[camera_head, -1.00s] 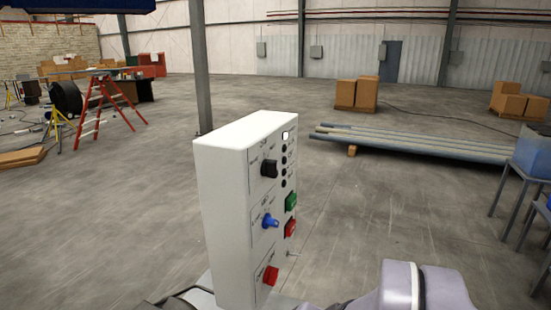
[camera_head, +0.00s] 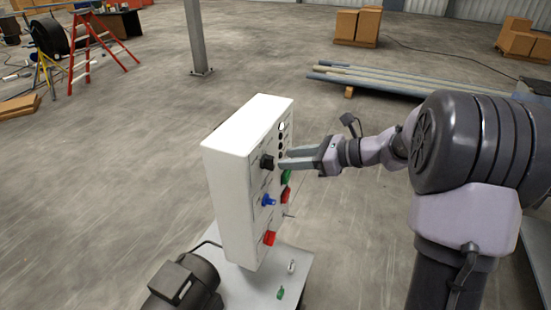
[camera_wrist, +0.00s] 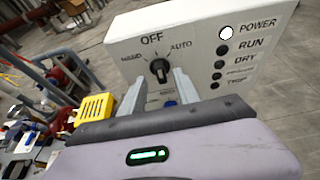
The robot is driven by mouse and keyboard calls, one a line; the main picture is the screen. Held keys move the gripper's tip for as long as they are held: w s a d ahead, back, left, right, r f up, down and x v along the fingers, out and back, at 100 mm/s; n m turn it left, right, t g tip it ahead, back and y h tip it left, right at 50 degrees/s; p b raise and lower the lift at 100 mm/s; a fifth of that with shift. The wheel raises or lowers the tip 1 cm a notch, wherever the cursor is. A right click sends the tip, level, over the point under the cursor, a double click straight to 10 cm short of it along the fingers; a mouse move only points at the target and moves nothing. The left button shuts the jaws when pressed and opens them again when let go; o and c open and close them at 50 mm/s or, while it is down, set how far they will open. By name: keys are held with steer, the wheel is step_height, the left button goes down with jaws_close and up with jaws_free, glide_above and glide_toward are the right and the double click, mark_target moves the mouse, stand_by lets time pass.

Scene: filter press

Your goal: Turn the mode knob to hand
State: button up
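The black mode knob (camera_wrist: 159,70) is on the front of a white control box (camera_head: 220,175). In the wrist view the labels HAND, OFF and AUTO stand left, above and right of it. Its pale mark points up, roughly at OFF. In the head view the knob (camera_head: 267,162) is the top one on the panel. My gripper (camera_head: 283,158) is open, its fingertips close in front of the knob. In the wrist view the two fingers of my gripper (camera_wrist: 158,79) lie to either side of the knob; contact cannot be told.
Below the knob are a blue knob (camera_head: 268,200) and a red button (camera_head: 269,238). A green button (camera_head: 286,177) and a red one (camera_head: 286,194) sit close under my gripper. Indicator lamps (camera_wrist: 222,50) run down the right side. A dark motor (camera_head: 183,285) stands at the box's foot.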

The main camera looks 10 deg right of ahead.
mark_target(274, 160)
steer(key=x, duration=0.5)
steer(key=shift+a, duration=0.1)
jaws_close()
